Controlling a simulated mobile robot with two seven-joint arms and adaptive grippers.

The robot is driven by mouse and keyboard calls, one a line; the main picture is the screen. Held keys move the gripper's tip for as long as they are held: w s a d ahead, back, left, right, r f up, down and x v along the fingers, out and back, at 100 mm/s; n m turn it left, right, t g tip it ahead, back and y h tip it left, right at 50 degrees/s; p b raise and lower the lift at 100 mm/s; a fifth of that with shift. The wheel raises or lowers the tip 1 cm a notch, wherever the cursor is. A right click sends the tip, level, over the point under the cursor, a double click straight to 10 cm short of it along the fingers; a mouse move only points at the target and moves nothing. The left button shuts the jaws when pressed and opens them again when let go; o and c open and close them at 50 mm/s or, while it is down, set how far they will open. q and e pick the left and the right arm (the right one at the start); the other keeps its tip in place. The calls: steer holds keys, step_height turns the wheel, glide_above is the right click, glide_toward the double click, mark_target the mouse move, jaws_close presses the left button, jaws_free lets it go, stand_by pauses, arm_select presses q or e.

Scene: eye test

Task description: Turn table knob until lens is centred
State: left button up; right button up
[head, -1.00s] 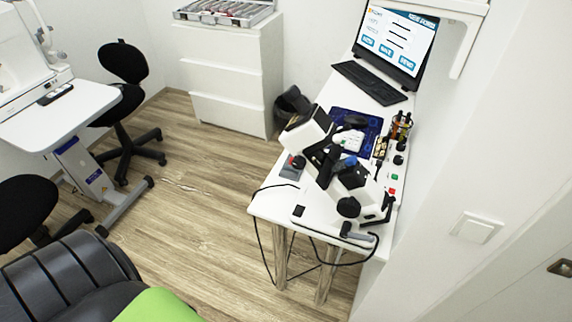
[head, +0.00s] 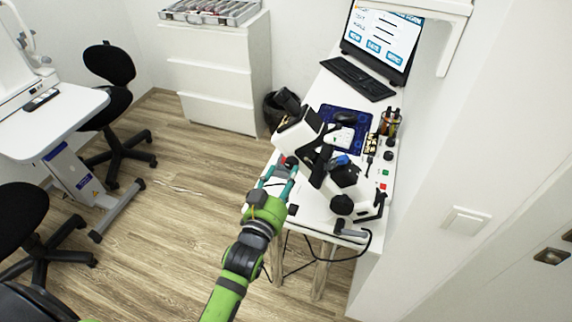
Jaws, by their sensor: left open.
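A white and black optical instrument (head: 307,128) stands on the narrow white table (head: 322,92). Large round black knobs (head: 341,205) are on its near side. A small black knob (head: 388,155) sits on the table's right side, by a green button and a red button. I cannot tell which knob is the table knob, and the lens cannot be made out. My left gripper (head: 281,173) has teal fingers spread apart. It is at the table's left edge, close to a small control with a red top (head: 290,160), partly hidden. My right gripper is not in view.
A blue mat (head: 362,118) and a holder with bottles (head: 389,122) lie behind the instrument. A wall closes the right side. A black cable (head: 330,260) hangs at the near edge.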

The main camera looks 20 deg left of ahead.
mark_target(290, 166)
arm_select(q)
steer(key=w, duration=0.4)
steer(key=shift+w+p, duration=0.15)
steer(key=shift+p, duration=0.2)
jaws_close()
steer(key=shift+d+r+m+p, duration=0.1)
steer(key=shift+m+p, duration=0.3)
steer(key=shift+m, duration=0.6)
jaws_free()
